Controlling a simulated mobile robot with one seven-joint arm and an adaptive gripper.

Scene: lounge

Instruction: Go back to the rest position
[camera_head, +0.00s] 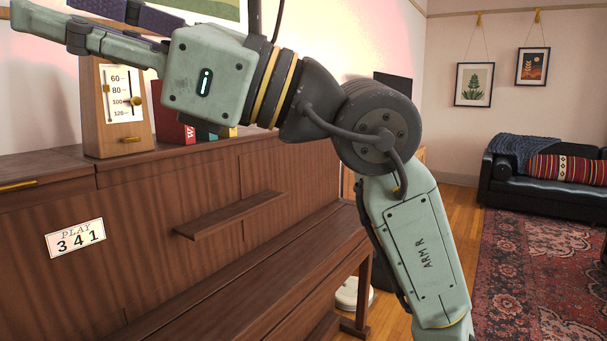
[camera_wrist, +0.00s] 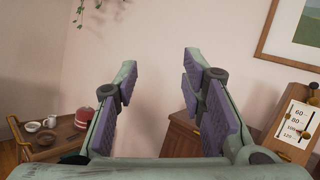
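My gripper (camera_head: 62,12) is raised at the upper left of the head view, above the top of a brown upright piano (camera_head: 150,220). In the wrist view my gripper (camera_wrist: 158,85) has its two purple-padded fingers wide apart, with only pale wall and part of the piano top showing between them. It holds nothing. A wooden metronome-like box (camera_head: 97,125) with a white scale stands on the piano, below my gripper; it also shows at the right of the wrist view (camera_wrist: 284,125).
Books (camera_head: 170,118) stand on the piano beside the box. A card (camera_head: 75,239) reading "PLAY 341" is on the piano's front. A wooden tray or table (camera_wrist: 48,148) with cups and a red object is at left in the wrist view. A black sofa (camera_head: 550,195) stands far right.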

